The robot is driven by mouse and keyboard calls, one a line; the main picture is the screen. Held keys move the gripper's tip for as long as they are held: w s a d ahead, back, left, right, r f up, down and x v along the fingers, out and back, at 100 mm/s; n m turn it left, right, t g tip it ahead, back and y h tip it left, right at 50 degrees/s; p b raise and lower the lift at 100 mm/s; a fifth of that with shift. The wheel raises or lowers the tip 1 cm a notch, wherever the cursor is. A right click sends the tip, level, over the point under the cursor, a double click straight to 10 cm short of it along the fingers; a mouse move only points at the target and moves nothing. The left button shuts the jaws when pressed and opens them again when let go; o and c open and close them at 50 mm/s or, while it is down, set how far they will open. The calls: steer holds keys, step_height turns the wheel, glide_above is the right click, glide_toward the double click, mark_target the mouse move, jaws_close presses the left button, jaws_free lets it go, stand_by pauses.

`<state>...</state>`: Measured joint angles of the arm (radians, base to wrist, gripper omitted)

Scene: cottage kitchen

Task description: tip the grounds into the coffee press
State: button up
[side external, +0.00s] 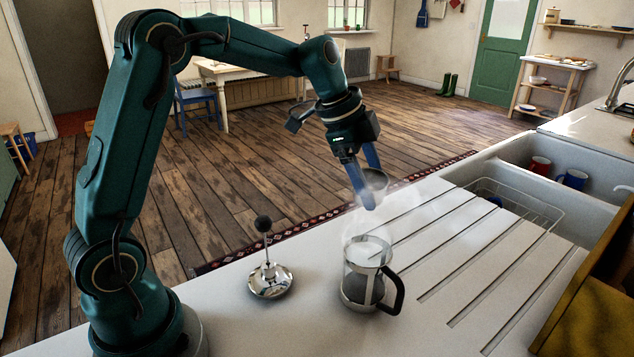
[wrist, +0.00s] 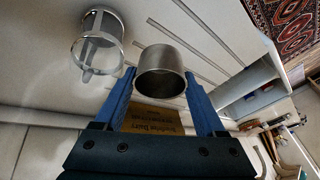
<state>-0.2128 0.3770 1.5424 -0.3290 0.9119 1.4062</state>
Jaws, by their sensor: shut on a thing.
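The coffee press (side external: 351,290), a glass jug in a metal frame with a black handle, stands upright on the white worktop, with steam above it. It also shows in the wrist view (wrist: 87,49), open at the top. Its contents are unclear. My gripper (side external: 370,187) is shut on a small metal cup (side external: 376,178), held above and slightly behind the press, apart from it. In the wrist view the cup (wrist: 163,58) sits between the blue fingers, its opening partly facing the camera. Whether grounds are in it I cannot tell.
The press lid with its plunger (side external: 269,280) stands on the worktop to the left. Right of the press are the grooved drainer (side external: 490,255), a wire rack (side external: 520,208) and a sink with a red mug (side external: 540,166) and a blue mug (side external: 573,179).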

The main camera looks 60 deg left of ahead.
steer(key=shift+w+a+f, duration=0.1)
steer(key=shift+w+a, duration=0.15)
steer(key=shift+w+a+f+n+g+h, duration=0.1)
steer(key=shift+w+a+f+g+h, duration=0.15)
steer(key=shift+f, duration=0.35)
steer(key=shift+w+a+f+n+g+h, duration=0.15)
steer(key=shift+f+g+h, duration=0.2)
steer(key=shift+f, duration=0.2)
steer(key=shift+w+a+f+n+g+h, duration=0.1)
steer(key=shift+w+a+f+g+h, duration=0.15)
steer(key=shift+f, duration=0.35)
steer(key=shift+s, duration=0.1)
